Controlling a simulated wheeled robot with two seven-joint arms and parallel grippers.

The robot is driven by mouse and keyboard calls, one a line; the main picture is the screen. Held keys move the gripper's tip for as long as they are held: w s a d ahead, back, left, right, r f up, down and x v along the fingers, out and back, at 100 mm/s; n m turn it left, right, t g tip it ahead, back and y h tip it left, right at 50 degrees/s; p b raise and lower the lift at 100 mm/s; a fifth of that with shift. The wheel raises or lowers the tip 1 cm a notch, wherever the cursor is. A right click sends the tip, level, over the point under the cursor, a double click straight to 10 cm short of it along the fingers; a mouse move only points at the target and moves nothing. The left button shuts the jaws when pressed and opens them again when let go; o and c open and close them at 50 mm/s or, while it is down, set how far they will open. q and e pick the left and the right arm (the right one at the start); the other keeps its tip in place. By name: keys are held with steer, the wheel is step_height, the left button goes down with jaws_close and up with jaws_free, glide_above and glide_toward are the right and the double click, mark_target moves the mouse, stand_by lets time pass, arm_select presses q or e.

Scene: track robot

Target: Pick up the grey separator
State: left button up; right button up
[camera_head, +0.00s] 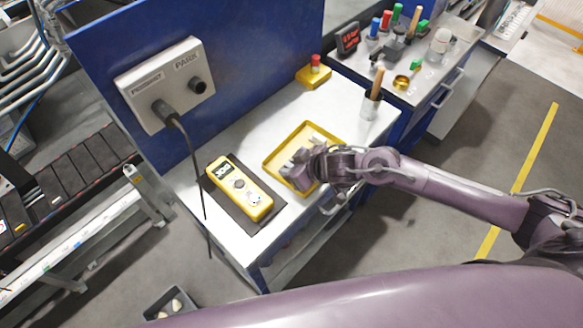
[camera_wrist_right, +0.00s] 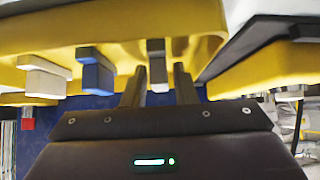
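The yellow tray (camera_head: 283,144) lies on the white workbench, and its yellow underside-up shape fills the top of the right wrist view (camera_wrist_right: 120,22). My right gripper (camera_head: 298,168) is at the tray and covers part of its inside. In the right wrist view the grey separator (camera_wrist_right: 157,66) stands between the two fingers of my right gripper (camera_wrist_right: 160,88), with a visible gap on each side. The gripper is open. A blue separator (camera_wrist_right: 95,70) and a white separator (camera_wrist_right: 45,80) are to the left there. My left gripper is not in view.
A yellow handheld device (camera_head: 238,188) lies on a dark mat left of the tray. A cup with a handled tool (camera_head: 371,103) and a yellow box with a red button (camera_head: 314,72) stand behind. A black cable (camera_head: 190,150) hangs from the wall charger box (camera_head: 165,85).

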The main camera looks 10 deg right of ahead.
jaws_close()
